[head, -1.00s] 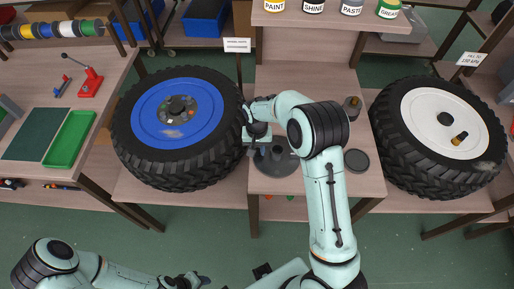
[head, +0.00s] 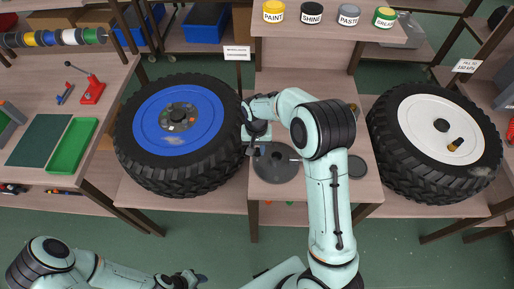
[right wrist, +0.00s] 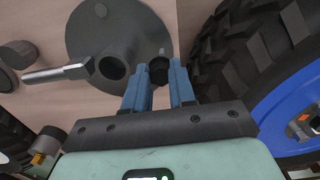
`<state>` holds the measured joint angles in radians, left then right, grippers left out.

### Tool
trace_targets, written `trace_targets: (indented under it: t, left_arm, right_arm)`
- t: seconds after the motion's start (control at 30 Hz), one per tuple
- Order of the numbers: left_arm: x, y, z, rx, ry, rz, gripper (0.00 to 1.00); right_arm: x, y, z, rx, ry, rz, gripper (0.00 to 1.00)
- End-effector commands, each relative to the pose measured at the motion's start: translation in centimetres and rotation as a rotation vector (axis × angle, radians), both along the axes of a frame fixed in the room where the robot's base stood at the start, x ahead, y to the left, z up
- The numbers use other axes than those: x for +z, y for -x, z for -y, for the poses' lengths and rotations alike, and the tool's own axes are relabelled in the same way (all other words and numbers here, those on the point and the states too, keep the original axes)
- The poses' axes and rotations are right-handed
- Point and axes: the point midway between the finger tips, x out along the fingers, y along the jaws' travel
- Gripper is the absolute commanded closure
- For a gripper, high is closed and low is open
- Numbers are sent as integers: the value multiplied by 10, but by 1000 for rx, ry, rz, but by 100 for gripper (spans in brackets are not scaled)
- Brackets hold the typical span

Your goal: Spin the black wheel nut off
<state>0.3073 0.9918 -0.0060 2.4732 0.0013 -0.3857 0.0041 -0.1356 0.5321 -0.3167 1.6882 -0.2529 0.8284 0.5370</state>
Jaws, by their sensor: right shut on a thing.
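A small black wheel nut (right wrist: 159,70) shows between the blue fingertips of my right gripper (right wrist: 159,80) in the right wrist view. The gripper is shut on it, and a thin stud-like piece stands just beyond it. The nut lies by the edge of a round dark grey base (right wrist: 105,25) with a hollow hub and a silver lever. In the head view my right gripper (head: 257,148) is between the blue-rimmed wheel (head: 205,112) and that base; the nut is not clear there. My left gripper (head: 190,280) is low at the bottom edge, its jaws unclear.
A white-rimmed wheel (head: 420,118) stands at the right. A black disc (head: 357,167) lies on the middle table. Labelled pots (head: 311,14) stand on the shelf behind. A green tray (head: 72,146) and a red lever press (head: 92,90) are on the left bench.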

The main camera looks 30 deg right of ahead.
Motion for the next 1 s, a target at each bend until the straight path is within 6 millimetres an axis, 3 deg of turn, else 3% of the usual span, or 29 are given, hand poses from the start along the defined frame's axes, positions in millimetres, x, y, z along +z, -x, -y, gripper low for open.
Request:
trace_targets:
  t: [0.6, 1.0]
  left_arm:
    - [23, -27, 0, 0, 1, 30, 57]
    - [23, -26, 0, 0, 0, 29, 57]
  right_arm:
    - [49, -2, 0, 0, -1, 5, 100]
    - [49, -1, 0, 0, 0, 1, 100]
